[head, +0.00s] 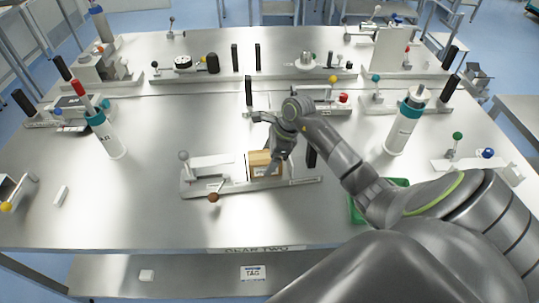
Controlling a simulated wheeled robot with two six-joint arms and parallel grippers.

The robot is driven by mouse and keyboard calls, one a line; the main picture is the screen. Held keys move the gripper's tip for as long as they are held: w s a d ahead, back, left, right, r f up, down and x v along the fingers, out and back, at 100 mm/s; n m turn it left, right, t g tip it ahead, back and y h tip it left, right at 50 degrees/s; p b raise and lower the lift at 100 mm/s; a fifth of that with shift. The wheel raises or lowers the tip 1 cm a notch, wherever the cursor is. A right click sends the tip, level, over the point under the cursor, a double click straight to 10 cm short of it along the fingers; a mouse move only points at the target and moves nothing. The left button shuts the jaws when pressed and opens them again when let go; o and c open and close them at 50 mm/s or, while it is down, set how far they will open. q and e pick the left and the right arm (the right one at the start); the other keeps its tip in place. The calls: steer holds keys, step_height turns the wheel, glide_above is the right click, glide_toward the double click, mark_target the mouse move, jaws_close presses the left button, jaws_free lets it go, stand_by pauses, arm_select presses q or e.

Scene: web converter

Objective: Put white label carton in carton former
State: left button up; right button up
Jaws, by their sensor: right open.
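A brown carton (261,168) with a pale left side sits upright on a low grey metal fixture, which looks like the carton former (217,184), at the front middle of the table. I cannot clearly read a label on the carton. My right gripper (271,140) comes in from the right and is open, just above and behind the carton. One finger points left; the other hangs near the carton's top right. Whether it touches the carton I cannot tell. My left gripper is not in view.
A white cylinder with teal bands (405,124) stands right, another (103,133) left. A green tray (357,211) is partly hidden by my right arm. Fixtures with knobs line the back of the steel table (130,215). The front left is mostly clear.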

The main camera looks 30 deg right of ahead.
steer(key=shift+d+f, duration=0.1)
steer(key=shift+f, duration=0.05)
steer(key=shift+d+r, duration=0.15)
steer(key=shift+r, duration=0.1)
steer(key=b+v, duration=0.4)
steer(key=v, duration=0.7)
steer(key=shift+w+r+b, duration=0.15)
steer(key=shift+r+b, duration=0.15)
steer(key=shift+b, duration=0.05)
